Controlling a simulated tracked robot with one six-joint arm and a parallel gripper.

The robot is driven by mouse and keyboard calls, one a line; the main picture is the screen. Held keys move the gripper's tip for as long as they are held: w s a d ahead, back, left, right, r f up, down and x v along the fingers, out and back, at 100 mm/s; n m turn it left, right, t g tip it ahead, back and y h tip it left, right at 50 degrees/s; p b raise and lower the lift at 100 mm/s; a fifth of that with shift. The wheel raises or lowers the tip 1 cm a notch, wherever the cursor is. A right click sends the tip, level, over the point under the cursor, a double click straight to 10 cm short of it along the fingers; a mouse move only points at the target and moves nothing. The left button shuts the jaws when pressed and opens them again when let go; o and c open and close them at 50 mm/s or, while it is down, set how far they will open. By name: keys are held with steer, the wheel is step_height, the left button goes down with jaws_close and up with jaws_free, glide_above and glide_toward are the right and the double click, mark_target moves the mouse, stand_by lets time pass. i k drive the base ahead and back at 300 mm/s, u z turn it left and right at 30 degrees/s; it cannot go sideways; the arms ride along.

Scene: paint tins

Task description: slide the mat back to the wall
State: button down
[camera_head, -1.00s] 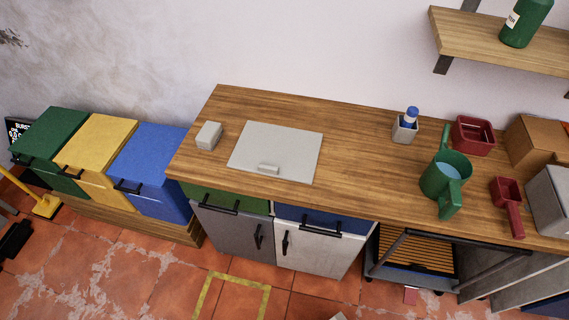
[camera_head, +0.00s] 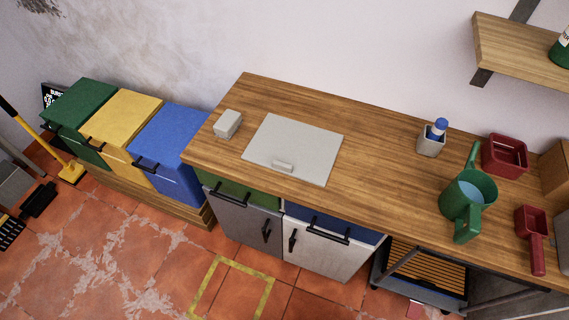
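A light grey rectangular mat (camera_head: 310,140) lies flat on the wooden counter (camera_head: 375,145), left of its middle. A strip of bare wood shows between the mat's back edge and the wall (camera_head: 330,50). My gripper is not in the view.
A pale block (camera_head: 228,123) stands just left of the mat. To the right are a grey holder (camera_head: 431,145) with a blue-topped bottle, a green watering can (camera_head: 462,200), a red box (camera_head: 505,156) and a red scoop (camera_head: 532,240). Coloured bins (camera_head: 170,150) stand left of the counter.

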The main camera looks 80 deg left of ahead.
mark_target(304, 152)
steer(key=z, duration=0.05)
steer(key=k, duration=1.45)
steer(key=u, duration=2.7)
steer(key=i, duration=0.2)
steer(key=z, duration=0.1)
